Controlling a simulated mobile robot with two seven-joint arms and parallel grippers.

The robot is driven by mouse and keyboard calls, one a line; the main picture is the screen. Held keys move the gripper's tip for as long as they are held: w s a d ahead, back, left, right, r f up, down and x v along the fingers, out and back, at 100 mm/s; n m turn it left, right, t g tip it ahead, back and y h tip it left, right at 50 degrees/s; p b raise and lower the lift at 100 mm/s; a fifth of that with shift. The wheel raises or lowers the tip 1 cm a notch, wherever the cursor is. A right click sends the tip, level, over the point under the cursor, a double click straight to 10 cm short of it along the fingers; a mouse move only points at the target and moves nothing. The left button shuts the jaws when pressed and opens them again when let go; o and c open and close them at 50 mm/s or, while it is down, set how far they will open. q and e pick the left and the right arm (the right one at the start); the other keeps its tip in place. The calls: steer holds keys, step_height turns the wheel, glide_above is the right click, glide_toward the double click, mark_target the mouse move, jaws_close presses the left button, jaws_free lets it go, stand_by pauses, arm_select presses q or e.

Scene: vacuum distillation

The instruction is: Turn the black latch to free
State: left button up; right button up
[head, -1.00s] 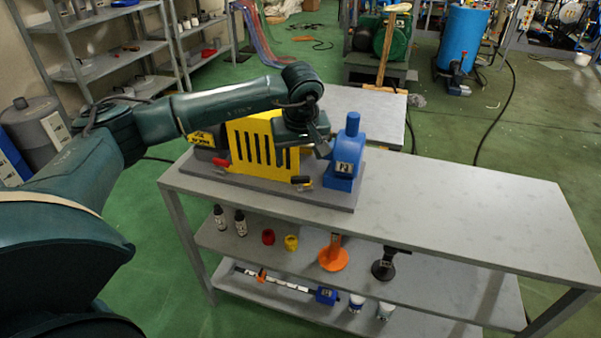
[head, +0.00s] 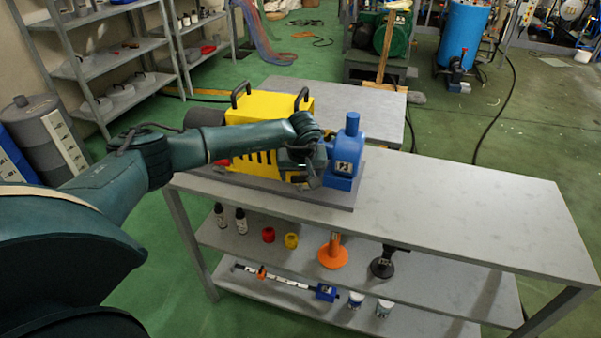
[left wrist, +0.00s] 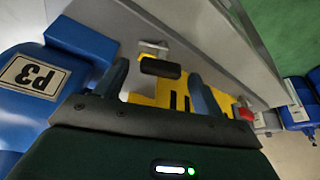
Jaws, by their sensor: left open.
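The black latch (left wrist: 160,68) shows in the left wrist view on a pale metal bracket at the edge of the yellow housing (head: 268,108). My left gripper (left wrist: 158,75) is open, with one finger to each side of the latch in that view. I cannot tell whether either finger touches it. In the head view my left gripper (head: 312,180) is low at the right front corner of the yellow housing and hides the black latch. A red latch (left wrist: 245,113) also shows; in the head view it is at the housing's left front (head: 222,163). My right gripper is out of view.
A blue unit labelled P3 (head: 346,155) stands close to the right of my left gripper. The grey tabletop (head: 460,205) is clear to the right. Shelves below hold bottles, an orange funnel-like part (head: 333,255) and a black one (head: 383,265).

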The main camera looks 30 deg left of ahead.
arm_select(q)
steer(key=shift+f, duration=0.2)
steer(key=c, duration=1)
steer(key=shift+a+f+m+t+h+b, duration=0.1)
steer(key=shift+a+m+t+h+b, duration=0.15)
steer(key=shift+m+b, duration=0.6)
steer(key=shift+m+h, duration=0.35)
steer(key=shift+m, duration=0.7)
steer(key=shift+o, duration=0.2)
steer(key=shift+d+m+b, duration=0.1)
steer(key=shift+m+b, duration=0.2)
steer(key=shift+m, duration=0.2)
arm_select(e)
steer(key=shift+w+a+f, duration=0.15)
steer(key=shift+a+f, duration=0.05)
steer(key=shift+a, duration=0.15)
arm_select(q)
steer(key=o, duration=1)
steer(key=shift+c, duration=0.2)
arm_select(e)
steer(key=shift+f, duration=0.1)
arm_select(q)
steer(key=shift+r, duration=0.25)
